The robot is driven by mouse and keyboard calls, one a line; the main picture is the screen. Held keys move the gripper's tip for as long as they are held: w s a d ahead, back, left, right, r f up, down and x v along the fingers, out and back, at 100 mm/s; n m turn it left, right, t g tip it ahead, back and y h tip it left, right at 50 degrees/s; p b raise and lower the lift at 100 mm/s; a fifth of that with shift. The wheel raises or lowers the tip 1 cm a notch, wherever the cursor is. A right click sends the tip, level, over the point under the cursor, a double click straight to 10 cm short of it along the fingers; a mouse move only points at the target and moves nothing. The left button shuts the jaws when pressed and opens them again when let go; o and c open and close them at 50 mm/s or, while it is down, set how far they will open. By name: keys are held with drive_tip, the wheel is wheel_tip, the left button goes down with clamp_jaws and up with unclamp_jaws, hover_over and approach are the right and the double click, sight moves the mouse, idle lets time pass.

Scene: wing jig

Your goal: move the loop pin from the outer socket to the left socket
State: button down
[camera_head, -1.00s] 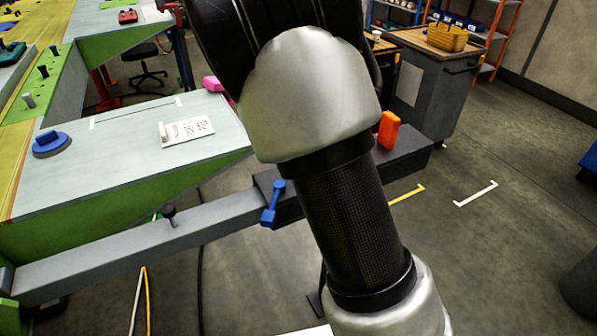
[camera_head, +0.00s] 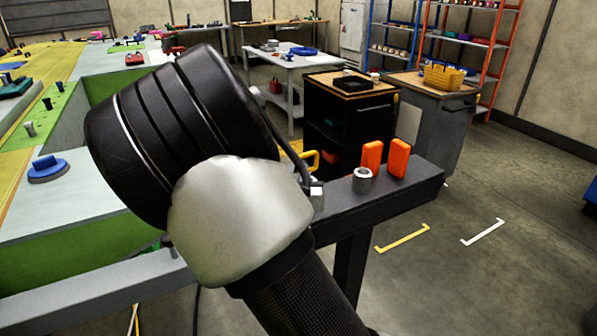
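A yellow loop-shaped piece (camera_head: 311,158), which may be the loop pin's handle, shows just right of my arm. Its lower part and whatever it stands in are hidden, so I cannot tell if it is in a socket. A short grey cylinder with an open top (camera_head: 362,182) stands on the dark beam (camera_head: 410,185) and looks like a socket. A small pale-topped block (camera_head: 317,196) sits beside my arm. I cannot tell which socket is outer or left. My gripper is not in view; only my black and silver arm links show.
Two orange blocks (camera_head: 371,155) (camera_head: 398,158) stand upright at the beam's right end. A black cabinet (camera_head: 340,120) and a grey cabinet with a yellow basket (camera_head: 443,77) stand behind. A blue round piece (camera_head: 48,170) lies on the left bench.

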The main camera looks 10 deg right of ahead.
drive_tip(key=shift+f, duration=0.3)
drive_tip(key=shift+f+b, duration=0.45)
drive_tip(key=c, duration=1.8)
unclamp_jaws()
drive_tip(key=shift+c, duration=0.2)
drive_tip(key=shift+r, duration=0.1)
